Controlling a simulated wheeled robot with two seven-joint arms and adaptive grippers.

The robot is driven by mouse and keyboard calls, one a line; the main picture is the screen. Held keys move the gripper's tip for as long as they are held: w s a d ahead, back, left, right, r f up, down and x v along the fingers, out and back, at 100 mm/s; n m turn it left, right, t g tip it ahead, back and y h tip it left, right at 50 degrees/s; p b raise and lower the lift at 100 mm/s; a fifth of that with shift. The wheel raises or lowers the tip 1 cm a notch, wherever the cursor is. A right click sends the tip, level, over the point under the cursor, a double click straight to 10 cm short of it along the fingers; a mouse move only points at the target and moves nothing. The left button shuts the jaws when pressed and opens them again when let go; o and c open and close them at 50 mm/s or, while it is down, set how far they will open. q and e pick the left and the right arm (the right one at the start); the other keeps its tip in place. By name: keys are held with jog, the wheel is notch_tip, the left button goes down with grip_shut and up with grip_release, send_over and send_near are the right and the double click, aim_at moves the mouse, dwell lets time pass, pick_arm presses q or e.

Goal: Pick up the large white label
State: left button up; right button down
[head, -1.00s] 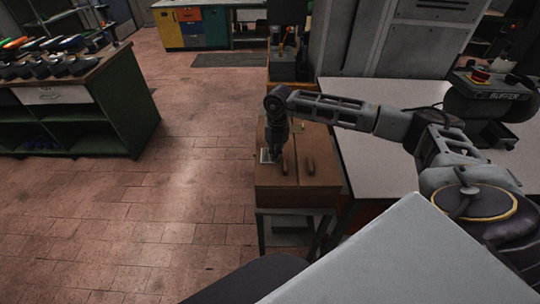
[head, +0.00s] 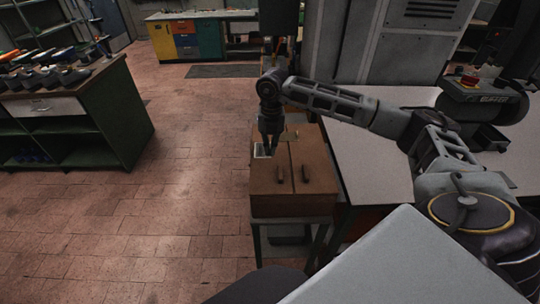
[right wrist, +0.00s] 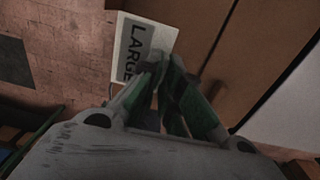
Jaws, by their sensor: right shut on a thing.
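The large white label (right wrist: 143,52) shows in the right wrist view as a pale card with a grey panel reading "LARGE". My right gripper (right wrist: 160,68) is shut on the card's near right edge. In the head view the right gripper (head: 268,145) points down over the left part of a brown two-door box top, and a small piece of the white label (head: 260,150) shows at its fingertips. The fingers hide part of the label. My left gripper is not in view.
The brown box (head: 292,203) stands on a dark-legged stand and has two handles on top. A white-topped table (head: 372,163) adjoins it at right. A green workbench (head: 125,120) stands at left. Open tiled floor lies between.

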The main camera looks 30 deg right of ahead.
aim_at(270, 147)
jog(key=shift+r, duration=1.4)
jog(key=shift+r, duration=0.15)
jog(key=shift+r+p, duration=0.7)
jog(key=shift+r, duration=0.65)
jog(key=shift+s, duration=0.1)
